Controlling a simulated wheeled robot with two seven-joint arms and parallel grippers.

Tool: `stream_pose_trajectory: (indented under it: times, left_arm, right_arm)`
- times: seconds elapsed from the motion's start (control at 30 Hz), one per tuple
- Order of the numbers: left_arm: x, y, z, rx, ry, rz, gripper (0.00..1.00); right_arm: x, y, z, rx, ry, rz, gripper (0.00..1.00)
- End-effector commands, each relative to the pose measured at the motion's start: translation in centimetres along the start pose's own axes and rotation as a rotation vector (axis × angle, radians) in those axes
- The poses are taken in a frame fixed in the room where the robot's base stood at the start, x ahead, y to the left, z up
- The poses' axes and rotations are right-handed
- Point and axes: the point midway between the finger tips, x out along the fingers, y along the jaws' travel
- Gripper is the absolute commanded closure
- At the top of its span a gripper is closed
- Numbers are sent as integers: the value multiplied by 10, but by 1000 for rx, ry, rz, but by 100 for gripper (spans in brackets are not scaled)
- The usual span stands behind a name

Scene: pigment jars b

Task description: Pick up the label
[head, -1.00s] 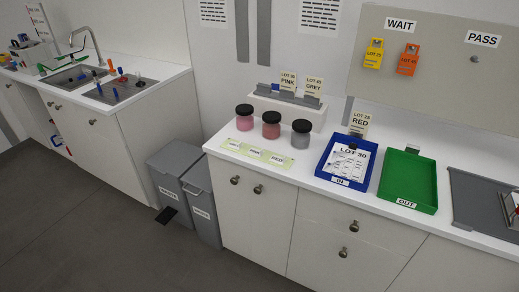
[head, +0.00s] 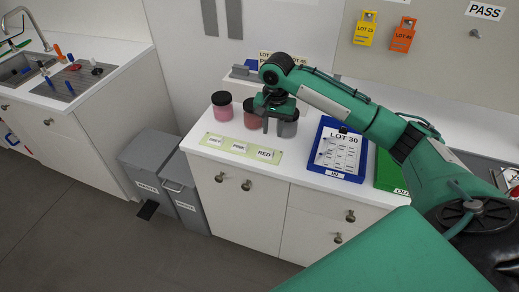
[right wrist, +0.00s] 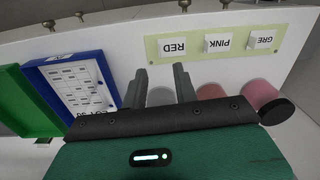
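Three small white labels lie on a pale green strip (head: 203,141) at the counter's front: GREY (head: 215,140), PINK (head: 239,147) and RED (head: 265,154). They also show in the right wrist view as RED (right wrist: 172,47), PINK (right wrist: 217,42) and a cut-off GREY (right wrist: 262,40). My right gripper (head: 273,128) points down above the counter, behind the strip and in front of the jars. In the right wrist view its two fingers (right wrist: 162,82) are apart, with no label between them. The upright lot cards on the rack are mostly hidden by my right arm. My left gripper is out of view.
Pink (head: 222,107), red (head: 250,121) and grey (head: 289,128) jars stand close behind the strip; my gripper partly covers the last two. A blue IN tray (head: 340,176) holding a LOT 30 sheet and a green OUT tray (head: 385,177) sit to the right.

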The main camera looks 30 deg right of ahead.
Motion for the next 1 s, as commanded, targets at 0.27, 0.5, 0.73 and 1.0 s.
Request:
stream_pose_trajectory:
  times: [0.27, 0.5, 0.73, 1.0]
  left_arm:
    - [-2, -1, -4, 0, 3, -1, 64]
    - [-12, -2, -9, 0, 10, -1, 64]
    - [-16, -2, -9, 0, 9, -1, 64]
    - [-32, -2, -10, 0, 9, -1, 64]
  right_arm:
    - [-17, 11, -11, 82, -6, 28, 71]
    - [28, 12, -11, 82, -7, 27, 71]
    - [58, 12, -11, 80, -5, 24, 71]
    - [83, 10, -11, 80, -6, 25, 71]
